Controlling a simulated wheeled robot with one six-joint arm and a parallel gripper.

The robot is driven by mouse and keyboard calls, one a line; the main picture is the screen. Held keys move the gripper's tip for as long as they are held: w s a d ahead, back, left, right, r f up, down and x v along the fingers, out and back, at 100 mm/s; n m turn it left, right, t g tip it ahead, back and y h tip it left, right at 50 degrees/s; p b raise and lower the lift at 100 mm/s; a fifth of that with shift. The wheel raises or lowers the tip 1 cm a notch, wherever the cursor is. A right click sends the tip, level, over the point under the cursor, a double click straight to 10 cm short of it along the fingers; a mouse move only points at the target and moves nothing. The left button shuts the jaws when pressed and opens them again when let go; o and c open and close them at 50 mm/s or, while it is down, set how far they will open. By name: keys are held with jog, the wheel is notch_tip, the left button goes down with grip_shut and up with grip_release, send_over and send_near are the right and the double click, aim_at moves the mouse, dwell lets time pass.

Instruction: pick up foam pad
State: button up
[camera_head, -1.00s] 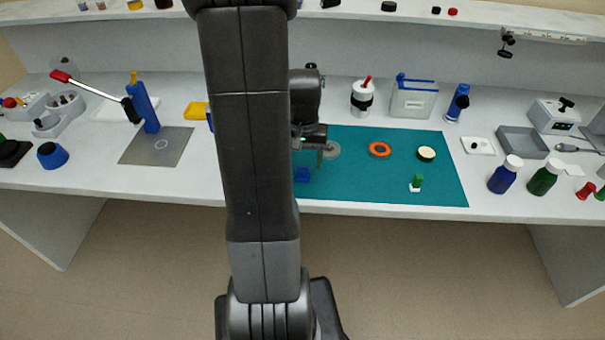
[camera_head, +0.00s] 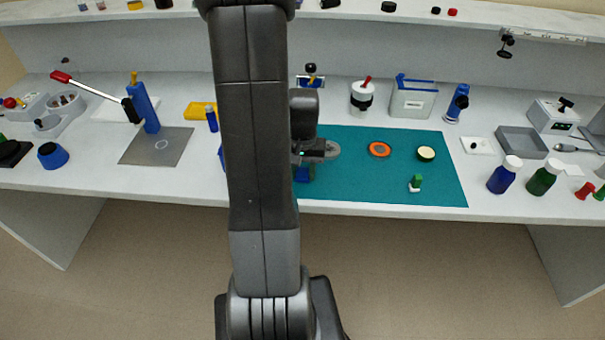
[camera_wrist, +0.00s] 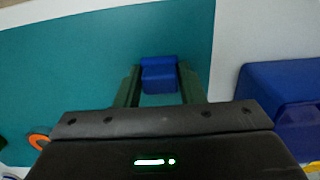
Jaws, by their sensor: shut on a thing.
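The foam pad (camera_wrist: 159,76) is a small blue block on the teal mat, and it shows between my two dark green fingers in the wrist view. In the head view a small part of the blue pad (camera_head: 302,175) shows near the mat's front left, partly covered by my arm. My gripper (camera_wrist: 160,84) is shut on the pad, with one finger on each side of it. In the head view my gripper (camera_head: 312,168) is low over the pad. I cannot tell whether the pad still touches the mat.
The teal mat (camera_head: 350,185) also bears an orange ring (camera_head: 380,149), a pale green-rimmed disc (camera_head: 426,153) and a green-and-white piece (camera_head: 416,184). A larger blue object (camera_wrist: 280,90) stands right of the gripper in the wrist view. The mat right of the pad is mostly clear.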

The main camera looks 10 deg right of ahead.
aim_at(302, 169)
jog(key=shift+r, duration=0.15)
notch_tip(302, 169, up, 10)
jog(key=shift+f, duration=0.1)
dwell(0.3)
